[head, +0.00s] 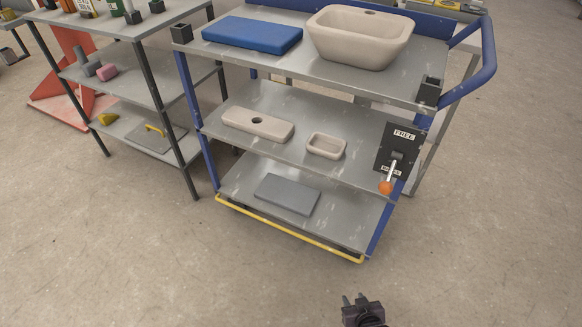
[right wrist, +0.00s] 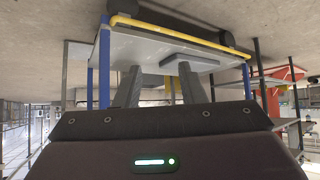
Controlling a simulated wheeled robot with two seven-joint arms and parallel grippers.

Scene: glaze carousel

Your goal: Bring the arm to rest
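My right gripper (head: 354,298) is at the bottom of the head view, over bare floor in front of the blue-framed cart (head: 205,150). Its two dark fingers stand apart in the right wrist view (right wrist: 158,80), with nothing between them, so it is open and empty. Only the gripper end of my right arm shows. My left gripper is in neither view. The right wrist view is upside down and shows the cart's low shelf and yellow bar (right wrist: 180,33) beyond the fingers.
The cart carries a blue slab (head: 252,34), a large beige basin (head: 360,38), smaller beige pieces and a grey slab (head: 287,194). A lever with an orange knob (head: 386,187) hangs by a "FREE" plate at its right. A grey shelf rack (head: 125,75) stands left. Front floor is clear.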

